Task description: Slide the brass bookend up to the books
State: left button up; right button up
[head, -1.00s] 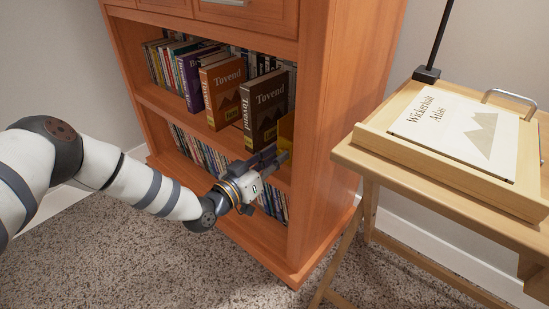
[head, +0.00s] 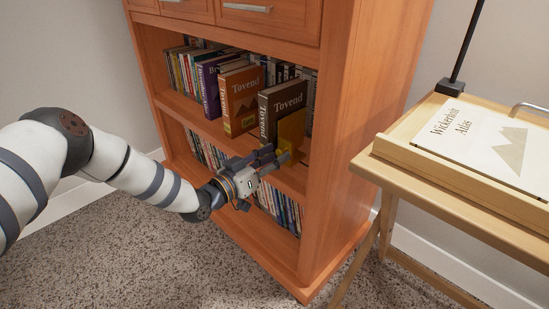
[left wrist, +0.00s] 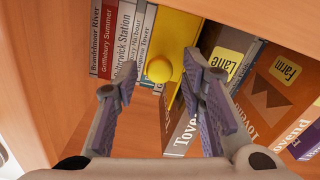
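The brass bookend (head: 291,130) stands on the middle shelf at the right end of the books, close by the dark brown Tovend book (head: 284,103). I cannot tell whether they touch. In the left wrist view the bookend is a yellow plate (left wrist: 176,35) with a round knob (left wrist: 159,68). My left gripper (head: 285,156) is in front of the bookend at the shelf's edge. Its two fingers (left wrist: 160,78) are apart, and the knob shows between and just beyond their tips. Contact cannot be made out. My right gripper is not in view.
An orange Tovend book (head: 241,100) and a purple book (head: 209,90) stand farther left. A row of books fills the back. The bookcase's right side panel (head: 345,150) is close to my gripper. A wooden desk (head: 450,190) with an atlas stands right.

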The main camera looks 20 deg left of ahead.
pick_arm(q)
jog(key=v, duration=1.2)
